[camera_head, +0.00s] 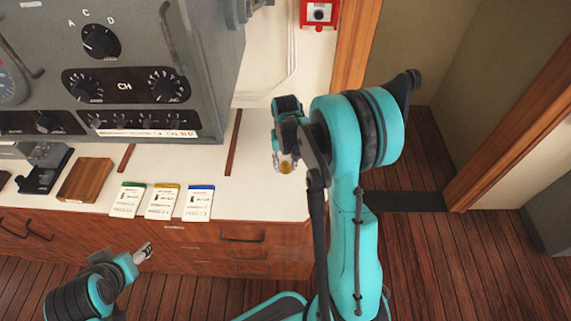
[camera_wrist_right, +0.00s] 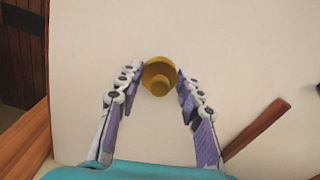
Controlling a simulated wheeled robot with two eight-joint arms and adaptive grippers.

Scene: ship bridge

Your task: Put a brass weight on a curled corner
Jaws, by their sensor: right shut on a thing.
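The brass weight (camera_head: 285,167) is a small golden piece at the tips of my right gripper (camera_head: 281,157), over the right part of the white counter top (camera_head: 262,190). In the right wrist view the weight (camera_wrist_right: 160,77) shows round, with a knob, between the two fingers of the right gripper (camera_wrist_right: 159,80), which is shut on it. I cannot tell whether the weight touches the surface below. My left gripper (camera_head: 142,253) is low in front of the drawers, away from the weight; its finger gap is unclear. I can make out no curled corner.
Three cards with green (camera_head: 128,199), yellow (camera_head: 162,201) and blue (camera_head: 199,202) tops lie at the counter's front edge. A wooden block (camera_head: 86,180) lies left of them. A grey console (camera_head: 130,70) stands behind. A thin wooden strip (camera_head: 233,142) lies left of my right gripper.

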